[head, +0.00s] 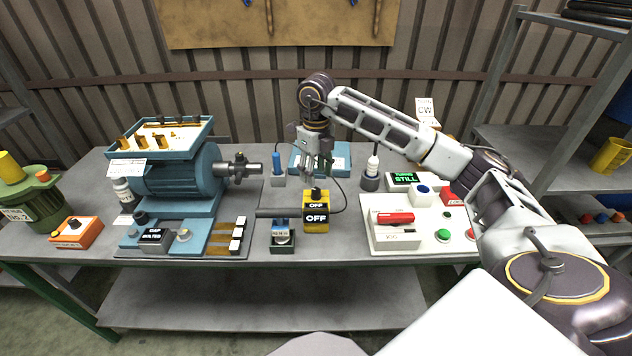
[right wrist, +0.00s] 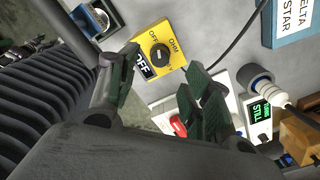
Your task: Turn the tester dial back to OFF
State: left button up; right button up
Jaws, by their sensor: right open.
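The yellow tester (head: 316,226) stands on the bench, near the front middle. Its black dial (head: 316,194) is on top, and its dark front display reads OFF. In the right wrist view the tester's yellow face (right wrist: 178,50) shows the dial (right wrist: 160,54) beside an OHM mark. Which mark the dial points to is too small to tell. My right gripper (head: 317,174) is just above the dial, pointing down. In the right wrist view its fingers (right wrist: 163,66) are spread, with the dial showing in the gap between them. Nothing is held. My left gripper is not in view.
A blue motor (head: 185,180) stands at the left. A white control panel (head: 395,243) with a red switch lies right of the tester. A black cable loops behind the tester, and probes (head: 277,163) (head: 371,171) stand in holders on both sides.

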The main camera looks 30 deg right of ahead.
aim_at(316, 189)
jog(key=shift+r, duration=2.85)
